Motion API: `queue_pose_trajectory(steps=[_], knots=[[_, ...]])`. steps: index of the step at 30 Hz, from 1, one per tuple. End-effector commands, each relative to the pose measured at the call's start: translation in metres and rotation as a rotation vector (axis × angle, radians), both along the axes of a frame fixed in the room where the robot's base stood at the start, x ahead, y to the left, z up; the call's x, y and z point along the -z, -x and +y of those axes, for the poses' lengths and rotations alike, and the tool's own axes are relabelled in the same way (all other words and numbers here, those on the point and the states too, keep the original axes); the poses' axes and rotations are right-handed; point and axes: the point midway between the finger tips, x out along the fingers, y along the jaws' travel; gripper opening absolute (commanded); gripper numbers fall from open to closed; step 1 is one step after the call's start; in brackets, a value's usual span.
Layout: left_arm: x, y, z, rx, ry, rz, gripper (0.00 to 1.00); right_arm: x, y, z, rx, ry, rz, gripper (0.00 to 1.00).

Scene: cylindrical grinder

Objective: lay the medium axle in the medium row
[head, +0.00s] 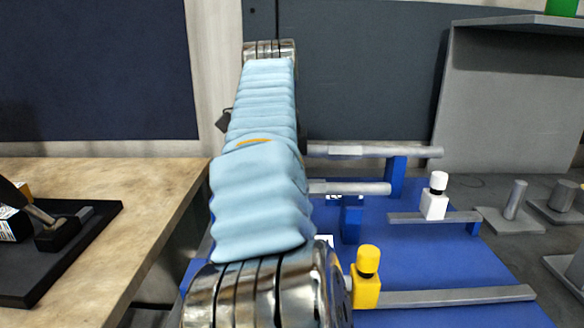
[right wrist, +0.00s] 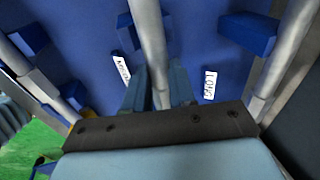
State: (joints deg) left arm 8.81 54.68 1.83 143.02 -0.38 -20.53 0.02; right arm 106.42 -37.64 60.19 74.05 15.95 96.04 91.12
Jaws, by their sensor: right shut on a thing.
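My right gripper (right wrist: 155,98) is shut on a grey round axle, the medium axle (right wrist: 150,35), which runs away between the fingers in the right wrist view. The axle lies over a blue support (right wrist: 173,30). I cannot tell whether it touches it. The MEDIUM label (right wrist: 121,68) is left of the axle, the LONG label (right wrist: 210,84) right of it. In the head view the axle's end (head: 365,188) sticks out right of my sleeved arm, above a blue post (head: 352,222). My arm hides the right gripper there. My left gripper is out of view.
A longer grey axle (head: 400,152) lies behind on another blue post (head: 397,178). On the blue board (head: 440,260), a white-capped piece (head: 435,200) and a yellow one (head: 366,280) stand by grey bars. A wooden table (head: 130,190) with a black tray (head: 80,250) is left.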

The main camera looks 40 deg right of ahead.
Motion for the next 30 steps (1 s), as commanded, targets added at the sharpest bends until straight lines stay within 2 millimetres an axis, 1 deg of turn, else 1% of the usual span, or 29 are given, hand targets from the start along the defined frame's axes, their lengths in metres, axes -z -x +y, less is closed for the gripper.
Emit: queue_pose_trajectory(steps=[3, 6, 17, 18, 22, 30], knots=[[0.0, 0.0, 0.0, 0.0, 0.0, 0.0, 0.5, 0.015, 0.001, 0.0, 0.003, 0.002, 0.001, 0.0], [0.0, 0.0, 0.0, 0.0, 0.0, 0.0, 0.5, 0.021, 0.001, 0.0, 0.002, 0.002, 0.0, 0.0], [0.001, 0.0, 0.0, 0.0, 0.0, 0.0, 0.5, 0.024, 0.001, -0.001, 0.001, 0.002, -0.001, 0.0], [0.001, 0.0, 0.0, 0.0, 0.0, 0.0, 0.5, 0.025, 0.002, -0.001, 0.002, -0.001, 0.0, 0.29], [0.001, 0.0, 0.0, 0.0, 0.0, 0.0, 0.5, 0.025, 0.002, -0.001, 0.002, -0.001, 0.0, 0.49], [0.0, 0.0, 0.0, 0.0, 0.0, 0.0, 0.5, 0.024, 0.002, -0.001, 0.002, -0.001, 0.0, 0.5]])
